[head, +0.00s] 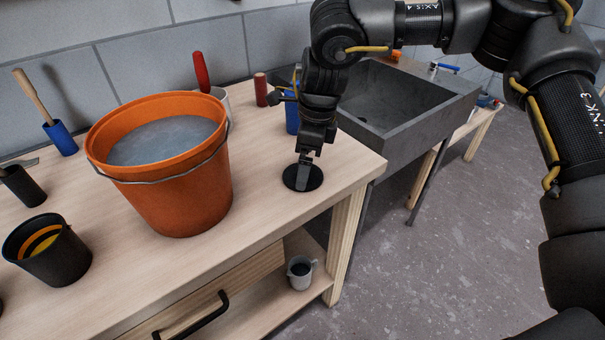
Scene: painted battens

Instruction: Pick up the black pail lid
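The black pail lid (313,184) is a small round black disc lying flat on the wooden bench near its right end. My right gripper (303,172) points down from above with its fingertips at the middle of the disc. The fingers overlap in this view, so I cannot tell whether they are open or shut, or whether they grip a knob on the disc. A black pail (62,268) stands at the left with orange and yellow inside. My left gripper is out of view.
A large orange bucket (185,195) with grey liquid stands left of the disc. Behind are a red-handled tool (201,72), a dark red cylinder (261,90) and a blue container (292,118). A dark sink (400,135) adjoins the right. A mug (300,275) sits below.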

